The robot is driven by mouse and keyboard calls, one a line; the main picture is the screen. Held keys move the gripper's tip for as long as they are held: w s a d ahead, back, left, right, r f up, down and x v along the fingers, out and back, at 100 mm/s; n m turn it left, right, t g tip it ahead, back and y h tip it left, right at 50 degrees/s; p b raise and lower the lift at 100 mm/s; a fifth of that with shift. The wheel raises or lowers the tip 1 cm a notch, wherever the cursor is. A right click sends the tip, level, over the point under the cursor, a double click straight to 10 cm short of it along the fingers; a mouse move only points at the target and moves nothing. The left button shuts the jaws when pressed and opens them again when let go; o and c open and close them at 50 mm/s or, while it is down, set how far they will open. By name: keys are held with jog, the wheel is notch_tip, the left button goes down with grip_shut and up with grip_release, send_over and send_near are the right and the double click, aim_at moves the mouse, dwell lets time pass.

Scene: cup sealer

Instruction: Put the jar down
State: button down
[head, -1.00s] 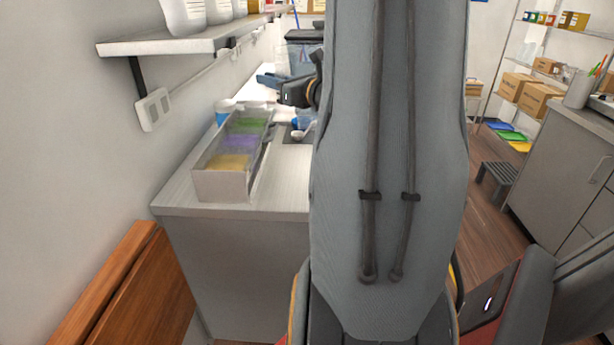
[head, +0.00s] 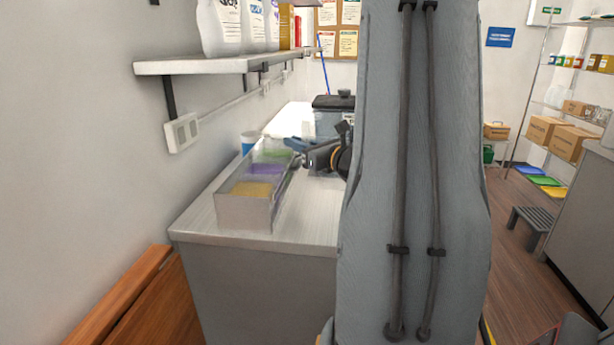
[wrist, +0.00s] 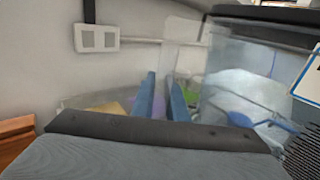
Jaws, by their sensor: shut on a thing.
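My gripper (head: 292,145) reaches over the counter at the far right end of the clear topping tray (head: 245,215). In the wrist view its two blue fingers (wrist: 164,98) point away from me with a narrow gap. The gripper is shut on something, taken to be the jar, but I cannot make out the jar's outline. Faint see-through shapes lie around the fingertips. I cannot tell whether the held thing touches the counter. My own arm hides the right side of the counter.
A blue and white cup (head: 248,141) stands behind the tray. A dark-lidded clear bin (head: 330,117) stands farther back; in the wrist view this bin (wrist: 235,85) is close on the right. The counter front (head: 265,236) is bare.

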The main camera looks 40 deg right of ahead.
notch_tip(320, 180, down, 7)
jog(key=p, duration=0.1)
jog(key=shift+r+p, duration=0.15)
jog(key=shift+p, duration=0.15)
dwell(0.4)
jog(key=shift+f, duration=0.2)
jog(key=c, duration=1.7)
grip_release()
jog(key=shift+c, duration=0.2)
jog(key=s+b, duration=0.3)
jog(key=s, duration=0.9)
jog(key=shift+r, duration=0.15)
